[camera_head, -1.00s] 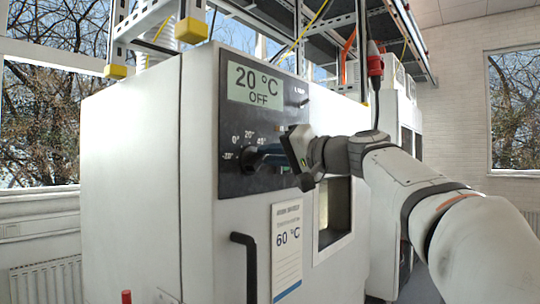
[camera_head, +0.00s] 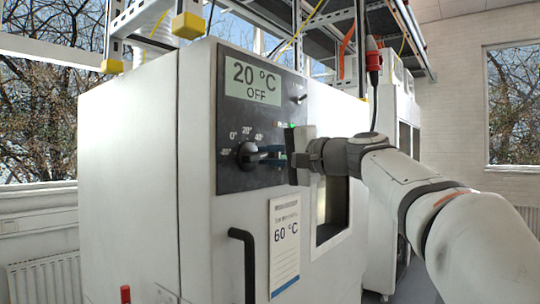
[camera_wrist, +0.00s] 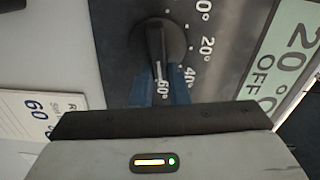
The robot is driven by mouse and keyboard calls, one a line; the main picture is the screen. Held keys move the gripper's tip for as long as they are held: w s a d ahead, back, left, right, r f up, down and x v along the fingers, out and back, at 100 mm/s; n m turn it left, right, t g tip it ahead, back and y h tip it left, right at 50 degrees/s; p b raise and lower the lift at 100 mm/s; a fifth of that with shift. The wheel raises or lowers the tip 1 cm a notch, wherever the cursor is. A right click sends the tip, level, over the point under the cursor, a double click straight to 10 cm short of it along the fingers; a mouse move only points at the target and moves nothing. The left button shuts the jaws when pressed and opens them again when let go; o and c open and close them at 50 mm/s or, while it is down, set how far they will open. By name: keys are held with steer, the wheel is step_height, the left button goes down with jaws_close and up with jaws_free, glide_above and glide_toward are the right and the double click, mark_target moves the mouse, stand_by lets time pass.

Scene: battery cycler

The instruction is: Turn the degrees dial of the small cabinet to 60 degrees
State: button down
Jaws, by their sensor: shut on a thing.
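The small cabinet (camera_head: 130,180) is white with a black control panel on its front. Its degrees dial (camera_head: 247,155) is a round black knob with a raised bar, below a display (camera_head: 252,82) reading 20 °C OFF. In the wrist view the dial's bar (camera_wrist: 156,45) lies along the line to the 60° mark (camera_wrist: 163,88). My gripper (camera_head: 270,154) reaches in from the right, its blue fingers shut on the dial's bar. In the wrist view the fingers lie on either side of the 60° mark and the bar's lower end.
A card (camera_head: 284,245) reading 60 °C is on the cabinet front. A black door handle (camera_head: 245,263) is below the panel, and a window (camera_head: 331,205) is to the right. A small knob (camera_head: 298,99) sits beside the display. Metal racking (camera_head: 150,25) stands above.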

steer(key=shift+f, duration=0.1)
steer(key=c, duration=1.4)
jaws_free()
steer(key=b+v, duration=0.1)
steer(key=v, duration=0.6)
steer(key=shift+s+d+b, duration=0.25)
steer(key=shift+d+b, duration=0.1)
steer(key=shift+b, duration=0.05)
